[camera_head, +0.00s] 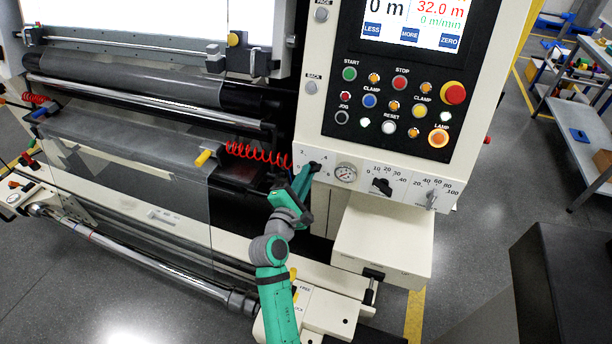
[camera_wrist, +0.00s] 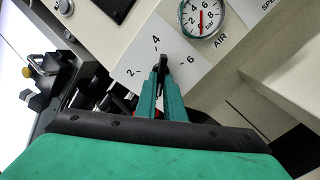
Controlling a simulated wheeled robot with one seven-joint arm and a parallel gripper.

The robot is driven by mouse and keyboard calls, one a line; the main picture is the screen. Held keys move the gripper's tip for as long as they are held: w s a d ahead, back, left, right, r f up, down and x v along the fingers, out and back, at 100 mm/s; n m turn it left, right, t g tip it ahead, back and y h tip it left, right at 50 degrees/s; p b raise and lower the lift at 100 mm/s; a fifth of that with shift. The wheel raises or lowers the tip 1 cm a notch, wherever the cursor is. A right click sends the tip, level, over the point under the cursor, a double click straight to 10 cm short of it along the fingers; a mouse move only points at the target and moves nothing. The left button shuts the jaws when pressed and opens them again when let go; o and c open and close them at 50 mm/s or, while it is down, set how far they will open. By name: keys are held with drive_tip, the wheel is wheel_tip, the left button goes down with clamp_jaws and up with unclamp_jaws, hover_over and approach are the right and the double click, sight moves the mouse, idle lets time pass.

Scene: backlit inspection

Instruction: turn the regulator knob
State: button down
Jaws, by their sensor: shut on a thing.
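The regulator knob (camera_wrist: 163,62) is a small black knob on a white panel, with the marks 2, 4 and 6 around it in the wrist view. My gripper (camera_wrist: 162,75) has its two green fingers shut on the knob. In the head view my gripper (camera_head: 308,170) reaches the panel's left end and hides most of the knob. A round air gauge (camera_wrist: 202,18) marked in bar sits to the upper right of the knob, with a red needle. The gauge (camera_head: 345,173) also shows in the head view, right of my gripper.
A black knob (camera_head: 381,186) and a grey switch (camera_head: 432,198) sit further right on the panel. Above is a control board with several buttons and a screen (camera_head: 408,22). A red coiled hose (camera_head: 258,153) hangs left of my gripper. A white box (camera_head: 383,240) juts out below.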

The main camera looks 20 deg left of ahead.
drive_tip(key=shift+f, duration=0.1)
drive_tip(key=c, duration=1.9)
unclamp_jaws()
drive_tip(key=shift+o, duration=0.2)
drive_tip(key=s, duration=1.1)
